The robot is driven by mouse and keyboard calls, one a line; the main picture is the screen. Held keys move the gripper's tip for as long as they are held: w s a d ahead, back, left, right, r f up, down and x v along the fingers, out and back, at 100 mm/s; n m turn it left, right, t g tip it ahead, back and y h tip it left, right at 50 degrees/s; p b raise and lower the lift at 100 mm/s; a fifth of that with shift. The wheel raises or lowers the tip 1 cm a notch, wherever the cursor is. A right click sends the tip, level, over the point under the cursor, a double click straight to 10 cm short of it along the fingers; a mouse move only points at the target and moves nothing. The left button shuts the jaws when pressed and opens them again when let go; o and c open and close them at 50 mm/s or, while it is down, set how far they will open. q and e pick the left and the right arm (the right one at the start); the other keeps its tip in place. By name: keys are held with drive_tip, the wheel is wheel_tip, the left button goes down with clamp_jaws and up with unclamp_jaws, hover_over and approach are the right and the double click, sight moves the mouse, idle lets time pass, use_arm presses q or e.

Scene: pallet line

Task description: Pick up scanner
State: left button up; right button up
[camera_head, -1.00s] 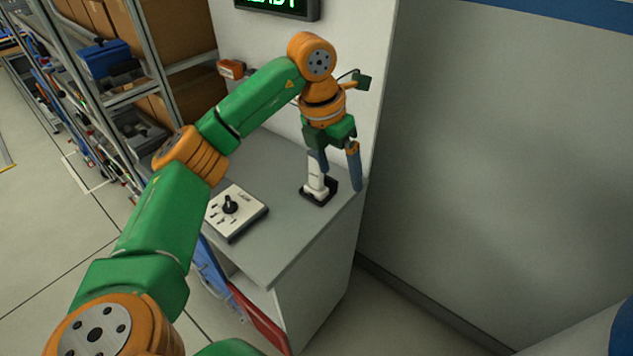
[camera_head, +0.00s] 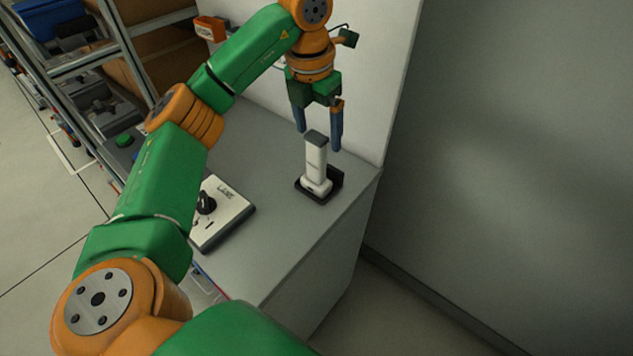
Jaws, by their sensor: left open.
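The scanner (camera_head: 315,162) is a white upright device with a dark grey top. It stands in a black holder (camera_head: 334,182) near the right end of the grey counter (camera_head: 265,240). My left gripper (camera_head: 319,140) is open, with its blue fingers pointing down. In the picture its fingertips lie around the level of the scanner's top, one on each side. I cannot tell whether they touch it or are behind it. My right gripper is not in view.
A white control box (camera_head: 226,207) with a black knob sits on the counter left of the scanner. A white wall panel (camera_head: 375,70) rises behind. An orange item (camera_head: 210,28) is on that panel. Shelving (camera_head: 125,40) stands at the left.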

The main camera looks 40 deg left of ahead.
sight(317, 162)
use_arm(q)
drive_tip(key=shift+f+b, duration=0.4)
drive_tip(key=shift+f, duration=0.5)
drive_tip(key=shift+w+a+f, duration=0.1)
drive_tip(key=shift+w+f, duration=0.05)
drive_tip(key=shift+f, duration=0.15)
wheel_tip(317, 162, down, 6)
drive_tip(key=shift+a+f+p, duration=0.1)
drive_tip(key=shift+p, duration=0.7)
drive_tip(key=shift+f, duration=0.15)
drive_tip(key=shift+w, duration=0.1)
clamp_jaws()
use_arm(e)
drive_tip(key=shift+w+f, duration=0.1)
